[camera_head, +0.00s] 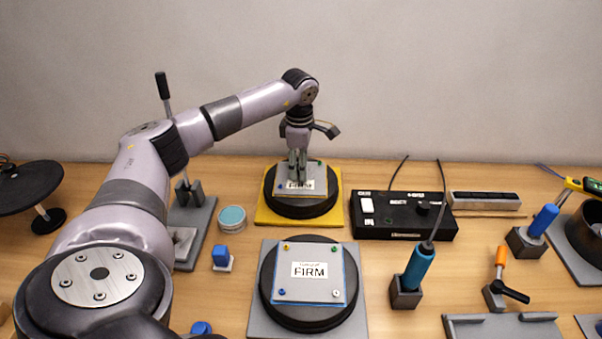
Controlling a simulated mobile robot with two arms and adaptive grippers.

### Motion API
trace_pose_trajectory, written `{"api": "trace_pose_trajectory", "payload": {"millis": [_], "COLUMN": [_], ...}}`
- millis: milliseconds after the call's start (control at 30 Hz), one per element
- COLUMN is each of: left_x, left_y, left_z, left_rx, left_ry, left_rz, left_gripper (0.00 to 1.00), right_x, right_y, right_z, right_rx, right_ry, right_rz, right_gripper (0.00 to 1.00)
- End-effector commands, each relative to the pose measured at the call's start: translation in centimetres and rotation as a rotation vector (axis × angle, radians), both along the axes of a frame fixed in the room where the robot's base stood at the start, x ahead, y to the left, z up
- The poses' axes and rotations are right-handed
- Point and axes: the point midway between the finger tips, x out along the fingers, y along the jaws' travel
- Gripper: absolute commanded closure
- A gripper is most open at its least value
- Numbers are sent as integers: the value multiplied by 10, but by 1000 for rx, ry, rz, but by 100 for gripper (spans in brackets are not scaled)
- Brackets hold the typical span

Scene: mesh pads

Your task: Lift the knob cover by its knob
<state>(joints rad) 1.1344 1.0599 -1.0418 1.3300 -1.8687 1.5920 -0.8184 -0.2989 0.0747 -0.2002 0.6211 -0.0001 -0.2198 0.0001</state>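My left gripper (297,174) reaches down from above onto the rear pad, a black round disc (318,210) on a yellow base plate (268,214). A grey square plate (316,176) with a white label and small coloured dots lies on that disc. The fingertips are at this plate, close together and partly in front of its label. I cannot make out a knob between them, nor whether they touch or grip anything. No separate knob cover can be told apart with certainty. My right gripper is not in view.
A second black disc (276,312) with a plate labelled FIRM (330,252) stands in front. A black control box (404,226) is at right, behind a blue-handled tool (417,268). A round teal-topped tin (232,219) and a small blue block (221,253) are at left.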

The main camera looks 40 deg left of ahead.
Motion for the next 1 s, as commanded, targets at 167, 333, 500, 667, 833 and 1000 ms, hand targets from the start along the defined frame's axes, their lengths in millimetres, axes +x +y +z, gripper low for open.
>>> {"api": "trace_pose_trajectory", "payload": {"millis": [167,333,500,667,833,1000], "left_x": [0,0,0,0,0,0], "left_y": [0,0,0,0,0,0], "left_z": [0,0,1,1,1,2], "left_rx": [0,0,0,0,0,0], "left_ry": [0,0,0,0,-1,-1], "left_rz": [0,0,0,0,0,0], "left_gripper": [68,79,91,100,100,100], "right_x": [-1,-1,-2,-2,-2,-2], "right_y": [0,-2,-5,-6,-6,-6], "right_z": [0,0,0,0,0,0], "right_rx": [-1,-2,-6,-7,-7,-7], "right_ry": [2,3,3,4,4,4], "right_rz": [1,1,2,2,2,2], "right_gripper": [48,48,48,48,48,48]}}
